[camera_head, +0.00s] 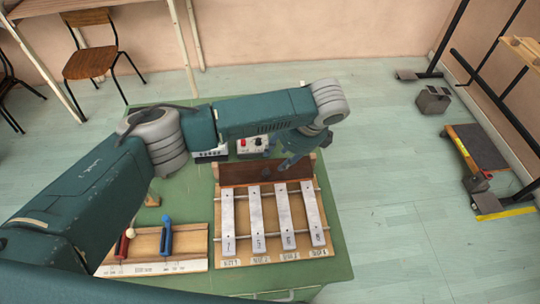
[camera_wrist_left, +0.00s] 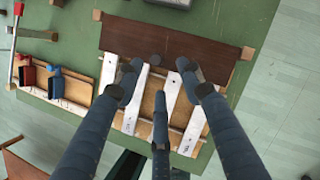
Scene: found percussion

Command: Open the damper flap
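The damper flap (camera_head: 238,172) is a dark brown board along the back edge of the chime-bar frame (camera_head: 268,260). It lies behind the several pale metal bars (camera_head: 285,218), which show uncovered. In the left wrist view the flap (camera_wrist_left: 165,40) spans the top, beyond the fingertips, with wooden blocks at its ends. My left gripper (camera_head: 284,161) hangs over the flap's right half in the head view and partly hides it. In the wrist view its fingers (camera_wrist_left: 160,82) are spread and empty above the bars. Contact with the flap cannot be told. My right gripper is not in view.
A wooden rack (camera_head: 188,243) with a red and a blue handled tool (camera_head: 166,236) stands left of the chime bars. A control box (camera_head: 252,146) with knobs sits behind the flap on the green table (camera_head: 340,262). A chair (camera_head: 90,62) stands farther back.

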